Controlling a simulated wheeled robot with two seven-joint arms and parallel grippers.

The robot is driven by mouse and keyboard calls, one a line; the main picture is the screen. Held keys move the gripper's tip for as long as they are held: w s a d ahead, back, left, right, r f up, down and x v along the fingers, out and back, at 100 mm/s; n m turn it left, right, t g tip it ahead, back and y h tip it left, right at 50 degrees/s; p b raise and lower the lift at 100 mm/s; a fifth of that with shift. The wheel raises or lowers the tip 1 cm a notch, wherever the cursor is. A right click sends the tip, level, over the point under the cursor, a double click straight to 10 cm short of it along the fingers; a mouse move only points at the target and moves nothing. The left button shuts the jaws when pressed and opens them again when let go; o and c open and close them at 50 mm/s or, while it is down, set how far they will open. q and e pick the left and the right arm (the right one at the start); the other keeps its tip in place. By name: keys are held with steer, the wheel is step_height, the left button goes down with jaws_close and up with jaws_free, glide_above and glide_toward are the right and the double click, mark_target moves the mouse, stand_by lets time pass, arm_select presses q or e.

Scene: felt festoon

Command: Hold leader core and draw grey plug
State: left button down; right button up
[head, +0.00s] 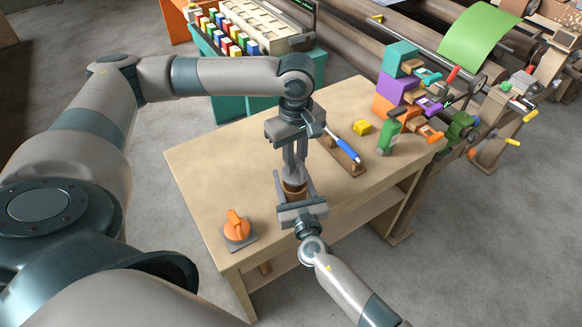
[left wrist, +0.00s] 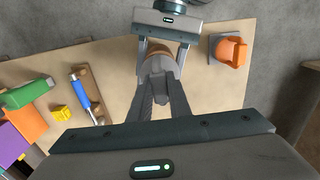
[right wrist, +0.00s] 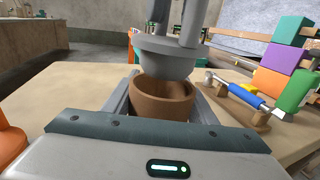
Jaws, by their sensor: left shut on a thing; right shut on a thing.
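The leader core is a brown, hollow cylinder (head: 295,189) near the front of the table. My right gripper (right wrist: 163,100) is shut around it, with a finger on each side. The grey plug (right wrist: 166,58) is a round, flanged piece. My left gripper (head: 294,170) comes from above and is shut on the plug's upper part. In the right wrist view, the plug is over the core's mouth and the hollow inside shows beneath it. The plug looks raised clear of the rim. In the left wrist view, the plug (left wrist: 156,68) partly hides the core (left wrist: 172,70).
An orange knobbed piece on a grey base (head: 238,229) stands at the table's front left. A blue-handled tool on a wooden rest (head: 345,152), a yellow block (head: 361,127) and a green bottle-like piece (head: 389,134) are right of my left gripper.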

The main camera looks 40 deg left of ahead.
arm_select(q)
steer(key=shift+r, duration=0.65)
steer(key=shift+r, duration=0.1)
steer(key=shift+r, duration=2.5)
steer(key=shift+s+d+r, duration=0.5)
steer(key=shift+d+r, duration=0.05)
steer(key=shift+d, duration=0.05)
steer(key=s+d+r, duration=0.1)
steer(key=s+d, duration=0.4)
steer(key=d, duration=0.1)
steer(key=shift+s+d+r, duration=0.15)
steer(key=shift+s+r, duration=0.1)
steer(key=shift+r, duration=0.1)
arm_select(e)
steer(key=o, duration=1.2)
